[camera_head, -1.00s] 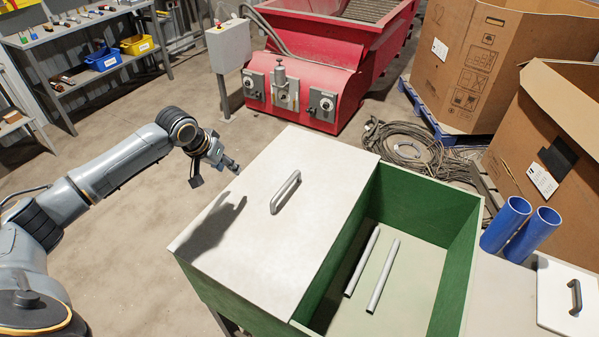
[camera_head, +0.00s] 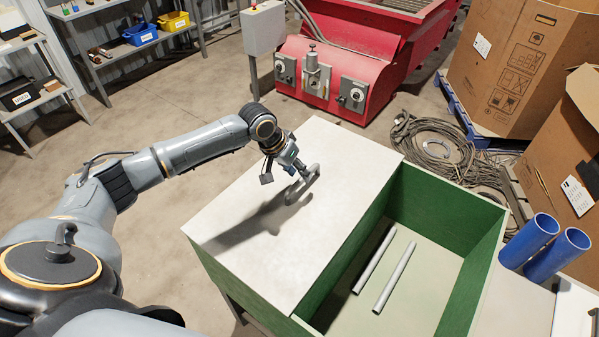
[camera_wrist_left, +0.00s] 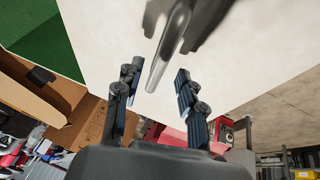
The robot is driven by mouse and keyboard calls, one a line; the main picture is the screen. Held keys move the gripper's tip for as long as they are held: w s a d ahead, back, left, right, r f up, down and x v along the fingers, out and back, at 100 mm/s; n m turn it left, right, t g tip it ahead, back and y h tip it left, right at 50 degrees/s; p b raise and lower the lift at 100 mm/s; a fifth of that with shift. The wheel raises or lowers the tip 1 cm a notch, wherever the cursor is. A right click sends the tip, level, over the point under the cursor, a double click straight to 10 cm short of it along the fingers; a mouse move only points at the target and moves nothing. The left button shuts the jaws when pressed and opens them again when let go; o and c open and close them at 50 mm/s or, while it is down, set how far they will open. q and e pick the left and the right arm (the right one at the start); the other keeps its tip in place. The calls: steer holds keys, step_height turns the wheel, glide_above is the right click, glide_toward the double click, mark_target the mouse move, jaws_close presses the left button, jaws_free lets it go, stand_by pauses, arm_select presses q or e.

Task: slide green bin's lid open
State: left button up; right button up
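The green bin (camera_head: 440,210) stands in front of me in the head view. Its pale lid (camera_head: 345,165) covers the left half, and the right half is open. A grey bar handle (camera_head: 303,188) is fixed on top of the lid. My left gripper (camera_head: 298,170) is over the lid at the handle and partly covers it. In the left wrist view the gripper (camera_wrist_left: 155,82) has its fingers apart, with the handle (camera_wrist_left: 165,60) ahead, in line with the gap. Whether they touch it is unclear. My right gripper is not in view.
Two grey tubes (camera_head: 395,275) lie on the bin floor. Two blue cylinders (camera_head: 540,248) stand to the right. Behind are a red machine (camera_head: 340,75), coiled cable (camera_head: 435,145) and cardboard boxes (camera_head: 520,60). The floor left of the bin is clear.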

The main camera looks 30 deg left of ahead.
arm_select(q)
steer(key=shift+w+d+f, duration=0.1)
steer(key=shift+w+f, duration=0.1)
steer(key=shift+f, duration=0.2)
steer(key=shift+w+d+f, duration=0.1)
steer(key=shift+w+f, duration=0.05)
steer(key=shift+f, duration=0.2)
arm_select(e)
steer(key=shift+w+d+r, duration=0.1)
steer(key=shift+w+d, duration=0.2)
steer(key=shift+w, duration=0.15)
arm_select(q)
steer(key=shift+c, duration=0.6)
jaws_close()
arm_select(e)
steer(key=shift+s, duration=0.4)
arm_select(q)
steer(key=shift+d, duration=0.1)
